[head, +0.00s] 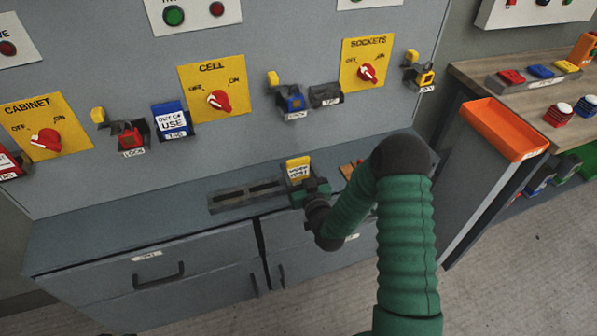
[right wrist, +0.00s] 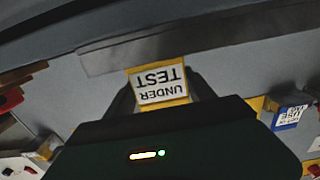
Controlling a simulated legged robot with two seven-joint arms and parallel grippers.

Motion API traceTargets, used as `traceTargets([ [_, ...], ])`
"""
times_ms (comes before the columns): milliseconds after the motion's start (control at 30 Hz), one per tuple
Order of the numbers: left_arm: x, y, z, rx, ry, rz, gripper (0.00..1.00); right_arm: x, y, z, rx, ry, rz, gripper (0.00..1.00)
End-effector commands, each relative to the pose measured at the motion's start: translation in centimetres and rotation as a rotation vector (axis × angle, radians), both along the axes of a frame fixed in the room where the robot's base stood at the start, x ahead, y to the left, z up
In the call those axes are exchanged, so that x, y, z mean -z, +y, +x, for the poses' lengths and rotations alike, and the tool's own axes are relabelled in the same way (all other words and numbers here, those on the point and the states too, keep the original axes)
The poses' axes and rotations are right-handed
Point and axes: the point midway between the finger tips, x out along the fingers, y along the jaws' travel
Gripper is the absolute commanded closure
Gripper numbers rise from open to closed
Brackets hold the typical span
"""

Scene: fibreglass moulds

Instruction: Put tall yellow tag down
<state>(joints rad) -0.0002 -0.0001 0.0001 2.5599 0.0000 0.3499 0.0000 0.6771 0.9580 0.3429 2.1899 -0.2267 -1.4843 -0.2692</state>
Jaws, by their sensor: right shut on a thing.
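The tall yellow tag (head: 298,163) has a white label; in the right wrist view the tag (right wrist: 172,62) reads "UNDER TEST" upside down. My right gripper (head: 303,184) is shut on it, with one finger on each side of the tag in the wrist view. The tag looks upright, at the right end of a dark slotted rack (head: 225,203) on the grey ledge. Its lower end is hidden by the gripper, so I cannot tell whether it touches the rack or ledge. My left gripper is out of view.
Behind stands a grey panel with yellow CABINET (head: 45,120), CELL (head: 212,75) and SOCKETS (head: 368,50) switch plates. A blue "OUT OF USE" tag (head: 171,117) sits in a holder. An orange tray (head: 503,130) stands at right. The ledge's left part is clear.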

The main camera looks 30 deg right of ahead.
Motion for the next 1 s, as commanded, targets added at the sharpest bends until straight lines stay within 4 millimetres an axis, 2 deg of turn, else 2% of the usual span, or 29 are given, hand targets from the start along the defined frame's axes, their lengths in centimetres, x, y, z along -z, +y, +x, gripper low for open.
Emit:
traceTargets([
  [33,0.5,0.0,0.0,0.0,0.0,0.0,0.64,1.0,-0.1,0.0,0.002,0.0,0.002,0.75],
  [267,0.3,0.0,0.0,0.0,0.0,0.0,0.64,0.9,-0.3,-0.1,0.002,-0.001,0.003,0.75],
  [300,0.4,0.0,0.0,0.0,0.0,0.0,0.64,1.0,-0.3,-0.1,0.002,-0.001,0.003,0.36],
  [467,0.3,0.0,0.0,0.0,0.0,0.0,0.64,0.9,-0.3,0.0,0.001,0.0,0.002,0.15],
  [767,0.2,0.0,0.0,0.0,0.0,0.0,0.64,0.7,-0.2,-0.1,0.001,0.0,0.002,0.15],
  [867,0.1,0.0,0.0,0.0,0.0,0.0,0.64,0.9,-0.1,-1.0,0.001,0.0,0.002,0.15],
  [1000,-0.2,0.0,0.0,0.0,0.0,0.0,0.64,0.9,0.7,-4.0,0.0,0.004,0.004,0.15],
])
